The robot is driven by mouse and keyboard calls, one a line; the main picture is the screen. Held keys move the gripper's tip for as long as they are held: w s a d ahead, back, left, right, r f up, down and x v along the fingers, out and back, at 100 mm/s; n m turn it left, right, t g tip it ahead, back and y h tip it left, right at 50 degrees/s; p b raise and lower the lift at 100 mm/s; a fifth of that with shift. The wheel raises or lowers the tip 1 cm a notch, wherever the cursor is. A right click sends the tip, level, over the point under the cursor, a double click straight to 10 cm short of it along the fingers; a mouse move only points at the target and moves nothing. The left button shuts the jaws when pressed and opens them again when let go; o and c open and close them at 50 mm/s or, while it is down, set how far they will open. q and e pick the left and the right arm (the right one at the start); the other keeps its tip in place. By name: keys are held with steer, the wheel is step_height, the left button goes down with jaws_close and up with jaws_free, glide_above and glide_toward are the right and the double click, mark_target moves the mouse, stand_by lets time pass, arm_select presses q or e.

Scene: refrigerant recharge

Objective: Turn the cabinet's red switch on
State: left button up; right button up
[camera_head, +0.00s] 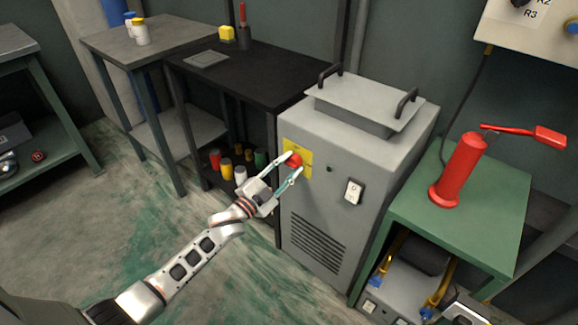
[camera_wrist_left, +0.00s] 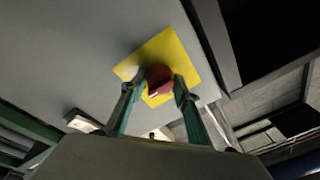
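The grey cabinet (camera_head: 335,215) stands in the middle of the head view, with a yellow plate (camera_head: 304,150) on its front. The red switch (camera_head: 294,159) sits on this plate; it also shows in the left wrist view (camera_wrist_left: 160,79) on the yellow plate (camera_wrist_left: 188,62). My left gripper (camera_head: 291,168) is at the switch, with one finger on each side of it. In the left wrist view its fingertips (camera_wrist_left: 158,88) are close beside the knob; whether both touch it is unclear.
A white rocker switch (camera_head: 353,191) is on the cabinet front, right of the yellow plate. A lid with two handles (camera_head: 366,102) lies on the cabinet top. A green table (camera_head: 480,215) with a red hand pump (camera_head: 460,170) stands right. A black table (camera_head: 250,75) stands left.

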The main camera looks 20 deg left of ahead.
arm_select(q)
steer(key=shift+o, duration=1.3)
steer(key=v, duration=1.2)
